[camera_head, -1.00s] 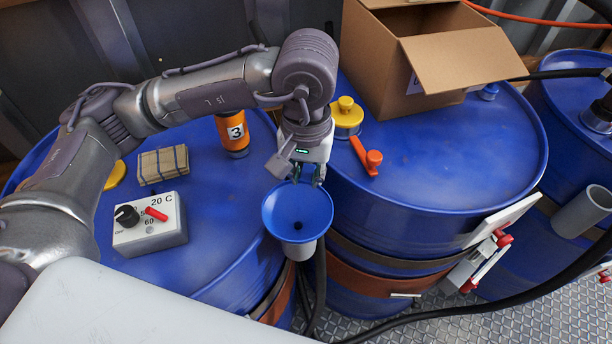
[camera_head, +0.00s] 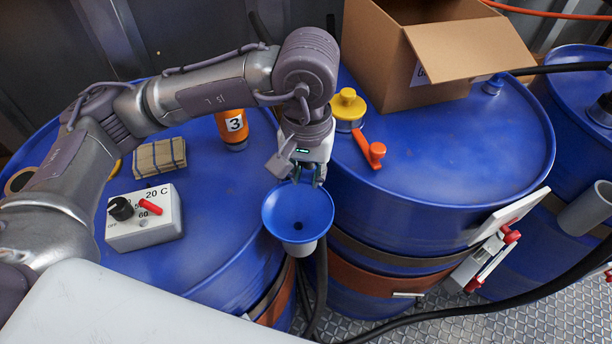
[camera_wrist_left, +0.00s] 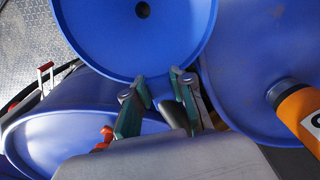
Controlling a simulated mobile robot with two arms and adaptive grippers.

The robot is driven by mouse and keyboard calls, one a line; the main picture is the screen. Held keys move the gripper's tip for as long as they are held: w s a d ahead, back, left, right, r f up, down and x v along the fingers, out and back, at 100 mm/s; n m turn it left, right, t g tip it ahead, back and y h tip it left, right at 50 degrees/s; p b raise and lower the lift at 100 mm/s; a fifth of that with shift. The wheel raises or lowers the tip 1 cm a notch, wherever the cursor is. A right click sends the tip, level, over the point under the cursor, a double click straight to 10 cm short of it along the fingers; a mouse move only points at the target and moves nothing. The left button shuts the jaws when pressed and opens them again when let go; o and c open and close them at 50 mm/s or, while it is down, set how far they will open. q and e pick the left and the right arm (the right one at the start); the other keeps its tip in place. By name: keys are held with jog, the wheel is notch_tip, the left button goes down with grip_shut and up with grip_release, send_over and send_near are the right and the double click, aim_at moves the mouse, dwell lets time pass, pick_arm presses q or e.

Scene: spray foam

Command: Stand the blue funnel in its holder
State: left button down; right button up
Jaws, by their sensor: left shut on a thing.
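The blue funnel (camera_head: 297,208) is upright, wide mouth up, in front of the gap between two blue drums. A light grey tube (camera_head: 299,249), which looks like the holder, shows directly under its cone. The funnel's spout is hidden, and I cannot tell how deep it sits in the tube. My left gripper (camera_head: 307,180) comes down from behind and is shut on the funnel's far rim. In the left wrist view the fingers (camera_wrist_left: 158,88) pinch the rim of the funnel (camera_wrist_left: 110,35), whose dark centre hole shows. My right gripper is not in view.
On the left drum (camera_head: 215,265) are a grey control box (camera_head: 144,218), a tan bundle (camera_head: 159,157) and an orange bottle (camera_head: 233,129). The right drum (camera_head: 470,150) carries a cardboard box (camera_head: 440,60), a yellow cap (camera_head: 348,105) and an orange-red valve handle (camera_head: 369,150).

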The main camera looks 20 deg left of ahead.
pick_arm(q)
jog(key=c, duration=0.9)
grip_release()
jog(key=shift+f, duration=0.15)
jog(key=shift+r, duration=4.05)
